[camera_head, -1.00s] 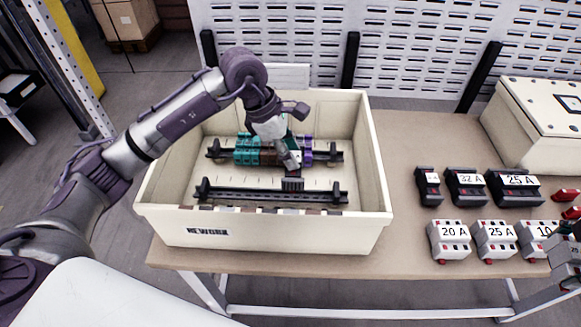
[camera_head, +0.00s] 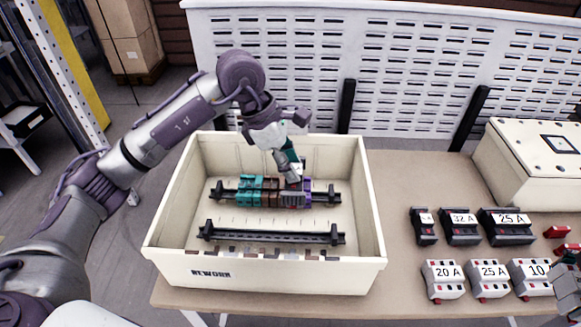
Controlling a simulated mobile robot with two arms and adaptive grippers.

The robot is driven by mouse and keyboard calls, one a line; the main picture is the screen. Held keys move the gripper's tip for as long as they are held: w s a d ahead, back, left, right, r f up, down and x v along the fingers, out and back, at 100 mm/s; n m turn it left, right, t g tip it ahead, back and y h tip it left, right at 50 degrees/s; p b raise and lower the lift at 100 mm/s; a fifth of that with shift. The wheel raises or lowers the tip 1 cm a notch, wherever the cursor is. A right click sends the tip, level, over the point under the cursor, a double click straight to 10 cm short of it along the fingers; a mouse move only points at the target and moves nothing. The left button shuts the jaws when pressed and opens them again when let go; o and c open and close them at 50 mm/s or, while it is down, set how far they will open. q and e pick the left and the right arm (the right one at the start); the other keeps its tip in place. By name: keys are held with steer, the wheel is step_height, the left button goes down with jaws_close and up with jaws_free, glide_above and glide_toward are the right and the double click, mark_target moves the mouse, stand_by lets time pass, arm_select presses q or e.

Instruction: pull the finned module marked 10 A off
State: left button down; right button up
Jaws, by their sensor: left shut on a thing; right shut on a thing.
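A grey finned module (camera_head: 293,200) is at the rear rail (camera_head: 328,197) in the cream tote (camera_head: 265,277), between brown and purple modules. Its marking cannot be read here. My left gripper (camera_head: 290,177) reaches down into the tote from above and is shut on this module; the fingers hide part of it. Whether the module is seated on the rail or just in front of it I cannot tell. My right gripper (camera_head: 568,285) shows only in part at the right edge, beside a grey module marked "10" (camera_head: 530,278). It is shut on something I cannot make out.
Teal modules (camera_head: 246,190) sit left on the rear rail. The front rail (camera_head: 270,234) is bare. On the bench right of the tote stand black modules (camera_head: 460,227) and grey modules marked 20 A (camera_head: 442,281) and 25 A (camera_head: 490,280). A cream box (camera_head: 535,160) stands behind.

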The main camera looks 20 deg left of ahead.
arm_select(q)
steer(key=shift+r+p, duration=1.5)
steer(key=shift+r, duration=1.65)
arm_select(e)
steer(key=shift+r, duration=1.7)
